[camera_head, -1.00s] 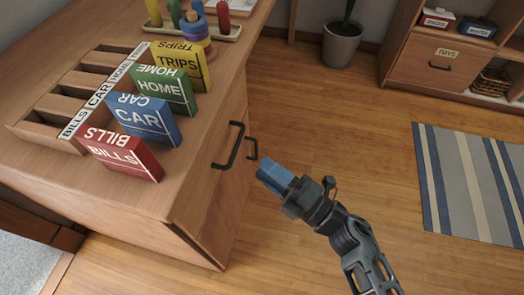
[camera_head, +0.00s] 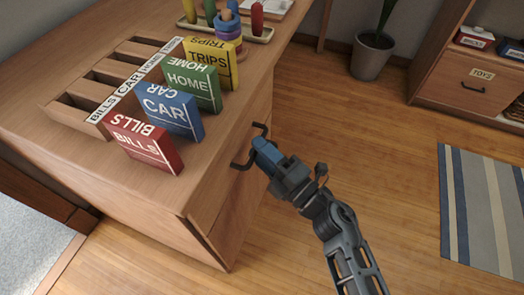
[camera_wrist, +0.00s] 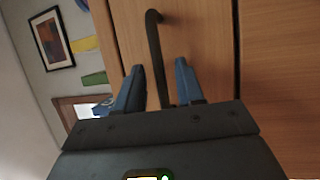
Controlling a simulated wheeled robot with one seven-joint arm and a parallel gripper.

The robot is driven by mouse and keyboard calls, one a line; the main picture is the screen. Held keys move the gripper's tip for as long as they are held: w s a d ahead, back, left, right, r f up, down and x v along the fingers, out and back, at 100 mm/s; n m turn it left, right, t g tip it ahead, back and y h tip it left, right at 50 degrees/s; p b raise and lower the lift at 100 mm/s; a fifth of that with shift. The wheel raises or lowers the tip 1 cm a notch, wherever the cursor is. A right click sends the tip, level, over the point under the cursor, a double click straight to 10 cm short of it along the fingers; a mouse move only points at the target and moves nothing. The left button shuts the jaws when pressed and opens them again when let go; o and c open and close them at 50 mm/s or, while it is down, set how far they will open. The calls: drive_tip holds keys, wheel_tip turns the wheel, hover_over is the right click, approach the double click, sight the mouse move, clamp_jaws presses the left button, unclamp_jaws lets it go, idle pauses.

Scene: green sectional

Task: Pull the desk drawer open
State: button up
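The desk (camera_head: 215,200) stands at the left in the head view. Its dark bar handle (camera_head: 239,165) is on the front face, partly hidden behind my gripper (camera_head: 262,149). In the wrist view the drawer front (camera_wrist: 205,45) fills the middle, with the handle (camera_wrist: 154,45) running down it. My gripper (camera_wrist: 159,68) is open, one blue finger on each side of the handle. The handle's lower part lies between the fingers, with gaps on both sides. I cannot tell how deep it sits. The drawer looks shut.
On the desktop stand red (camera_head: 143,145), blue (camera_head: 170,112), green (camera_head: 193,85) and yellow (camera_head: 210,62) labelled boxes beside a wooden sorter (camera_head: 95,90). A potted plant (camera_head: 372,55), a toy cabinet (camera_head: 470,85) and a striped rug (camera_head: 480,210) lie right. Floor between is clear.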

clamp_jaws()
idle(0.6)
